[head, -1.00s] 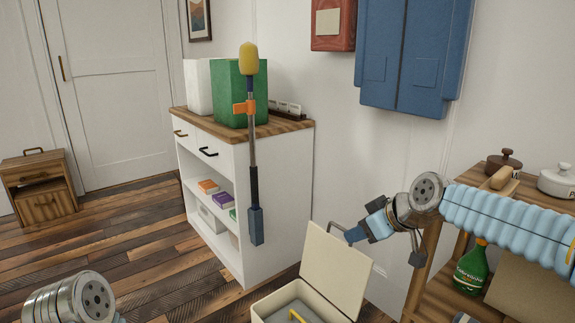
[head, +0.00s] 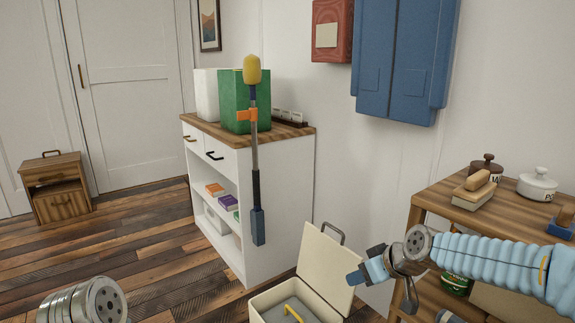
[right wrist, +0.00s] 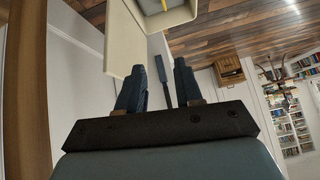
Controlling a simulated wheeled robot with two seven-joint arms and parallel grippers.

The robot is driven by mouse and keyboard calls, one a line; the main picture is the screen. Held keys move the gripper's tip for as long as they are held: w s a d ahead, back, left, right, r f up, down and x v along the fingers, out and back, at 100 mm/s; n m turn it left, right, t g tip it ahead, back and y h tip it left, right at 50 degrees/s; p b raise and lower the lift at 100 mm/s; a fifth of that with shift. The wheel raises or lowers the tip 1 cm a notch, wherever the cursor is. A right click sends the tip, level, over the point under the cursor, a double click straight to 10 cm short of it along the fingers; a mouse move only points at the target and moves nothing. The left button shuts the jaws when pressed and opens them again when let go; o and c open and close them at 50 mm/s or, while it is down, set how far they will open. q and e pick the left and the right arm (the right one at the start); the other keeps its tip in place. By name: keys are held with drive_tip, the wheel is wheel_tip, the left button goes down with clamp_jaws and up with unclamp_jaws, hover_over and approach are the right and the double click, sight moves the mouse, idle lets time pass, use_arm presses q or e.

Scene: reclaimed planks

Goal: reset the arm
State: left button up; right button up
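My right arm comes in from the right in the head view, in a pale blue sleeve. Its gripper (head: 362,273) hangs low beside the raised lid of a cream box. In the right wrist view the two dark fingers (right wrist: 160,68) stand apart with nothing between them. My left arm shows only as a silver wrist joint (head: 85,302) at the bottom left of the head view. The left gripper is out of the frame.
The open cream box (head: 340,262) holds something with a yellow handle. A wooden shelf (head: 430,190) with a brush (head: 474,190) and lidded pots stands at the right. A white cabinet (head: 285,205) stands behind the box.

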drive_tip(key=s+a+f+m+g+p, duration=0.15)
drive_tip(key=s+f, duration=0.25)
drive_tip(key=f, duration=0.7)
drive_tip(key=s+a+f+m+g, duration=0.2)
drive_tip(key=s+f+m, duration=0.15)
drive_tip(key=f, duration=0.75)
drive_tip(key=s+a+f+m+g+p, duration=0.1)
drive_tip(key=s+f, duration=0.5)
drive_tip(key=s, duration=0.3)
drive_tip(key=s+a+f+m+g+p, duration=0.1)
drive_tip(key=s+f, duration=0.5)
drive_tip(key=s, duration=0.3)
drive_tip(key=shift+s+m+h, duration=0.25)
drive_tip(key=shift+m+h, duration=0.05)
drive_tip(key=shift+h, duration=0.1)
